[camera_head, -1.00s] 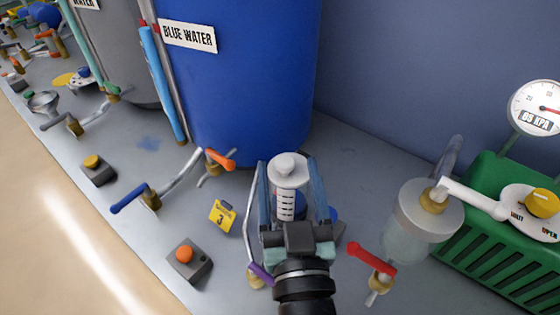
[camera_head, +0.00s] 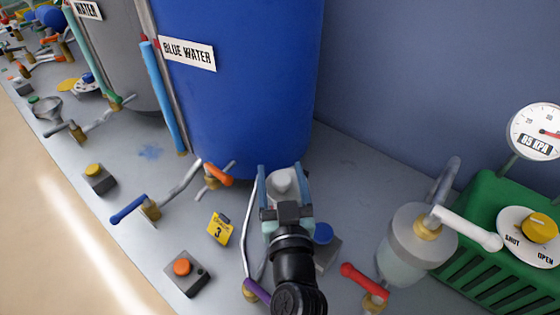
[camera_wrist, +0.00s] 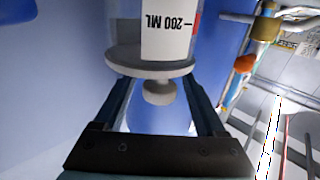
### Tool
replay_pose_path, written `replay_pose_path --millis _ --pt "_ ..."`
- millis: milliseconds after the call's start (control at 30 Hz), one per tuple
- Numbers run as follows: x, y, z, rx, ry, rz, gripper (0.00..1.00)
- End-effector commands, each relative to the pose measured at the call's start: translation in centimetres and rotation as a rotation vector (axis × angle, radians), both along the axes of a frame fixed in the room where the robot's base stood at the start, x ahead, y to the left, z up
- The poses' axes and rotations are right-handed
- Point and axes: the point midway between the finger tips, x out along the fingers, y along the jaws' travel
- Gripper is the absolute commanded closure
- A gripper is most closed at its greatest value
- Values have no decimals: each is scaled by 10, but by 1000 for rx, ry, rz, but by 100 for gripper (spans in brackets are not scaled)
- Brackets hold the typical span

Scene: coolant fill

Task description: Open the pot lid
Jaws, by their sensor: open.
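A clear pot (camera_wrist: 125,30) with a white scale label reading 200 ML shows at the top of the wrist view, upside down. Its pale lid (camera_wrist: 150,60) has a round knob (camera_wrist: 158,92) and looks seated on the pot. In the head view the lid (camera_head: 284,181) shows between my gripper's fingers, and the pot's body is hidden behind my gripper. My gripper (camera_head: 281,175) is open, with a finger on each side of the knob in the wrist view (camera_wrist: 156,88). I see no clear contact between fingers and knob.
The blue water tank (camera_head: 240,110) stands close behind. A purple-handled valve (camera_head: 257,290), a blue-button box (camera_head: 323,234), an orange-button box (camera_head: 184,268) and a red-handled valve (camera_head: 362,280) surround my gripper. A grey-topped vessel (camera_head: 421,238) and green machine (camera_head: 480,215) stand right.

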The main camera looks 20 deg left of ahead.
Motion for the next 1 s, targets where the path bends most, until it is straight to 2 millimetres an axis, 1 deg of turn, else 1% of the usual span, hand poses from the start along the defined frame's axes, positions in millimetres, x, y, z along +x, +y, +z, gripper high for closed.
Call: replay_pose_path --millis 33,200,500,533,667,700,767,800,867,900,933,1000 --pt "6 3 1 1 -1 0 27" --pt "17 7 0 0 -1 -1 27" --pt "19 8 0 0 0 -1 27" --pt "19 8 0 0 0 -1 29" --pt "19 8 0 0 0 -1 52" --pt "19 8 0 0 0 -1 59" --pt "19 8 0 0 0 -1 70" --pt "19 8 0 0 0 -1 77" --pt "19 8 0 0 0 -1 88" --pt "19 8 0 0 0 -1 95" --pt "19 8 0 0 0 -1 100" --pt "19 8 0 0 0 -1 100"
